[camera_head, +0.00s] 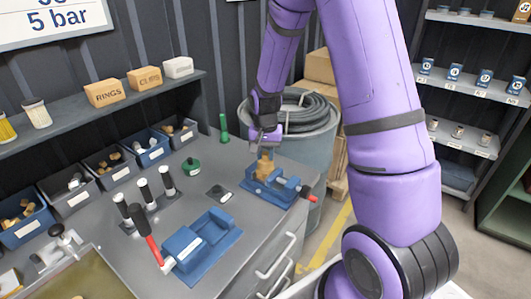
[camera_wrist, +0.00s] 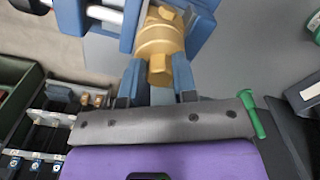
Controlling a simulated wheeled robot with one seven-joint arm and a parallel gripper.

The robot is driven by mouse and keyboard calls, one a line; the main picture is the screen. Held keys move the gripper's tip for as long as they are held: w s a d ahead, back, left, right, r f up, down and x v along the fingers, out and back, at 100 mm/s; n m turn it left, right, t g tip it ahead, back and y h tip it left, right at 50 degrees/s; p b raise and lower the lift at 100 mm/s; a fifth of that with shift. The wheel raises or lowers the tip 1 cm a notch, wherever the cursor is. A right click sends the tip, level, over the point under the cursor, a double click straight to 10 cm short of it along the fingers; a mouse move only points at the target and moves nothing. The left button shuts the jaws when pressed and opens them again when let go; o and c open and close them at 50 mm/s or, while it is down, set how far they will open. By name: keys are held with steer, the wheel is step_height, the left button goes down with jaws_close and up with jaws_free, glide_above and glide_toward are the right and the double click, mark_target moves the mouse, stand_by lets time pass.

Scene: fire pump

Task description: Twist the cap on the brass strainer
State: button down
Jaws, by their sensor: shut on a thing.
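The brass strainer (camera_head: 265,168) stands in the blue vise (camera_head: 284,186) near the right end of the bench. In the wrist view the strainer (camera_wrist: 160,35) sits between the blue vise jaws, and its cap (camera_wrist: 158,68) has a narrower faceted end pointing toward my wrist. My gripper (camera_head: 264,146) is directly above the strainer. In the wrist view my gripper's blue fingers (camera_wrist: 159,72) lie on either side of the cap and are shut on it. The finger contact is partly hidden in the head view.
A second blue fixture (camera_head: 203,245) with a red-handled tool is at the bench's front. A green round part (camera_head: 191,165) and a dark plate (camera_head: 219,194) lie left of the vise. Blue bins (camera_head: 147,146) line the back. A hose drum (camera_head: 306,125) stands behind.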

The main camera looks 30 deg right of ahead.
steer(key=m, duration=0.5)
stand_by(0.4)
steer(key=m, duration=0.5)
steer(key=shift+m, duration=0.4)
steer(key=m, duration=0.4)
steer(key=shift+m, duration=0.4)
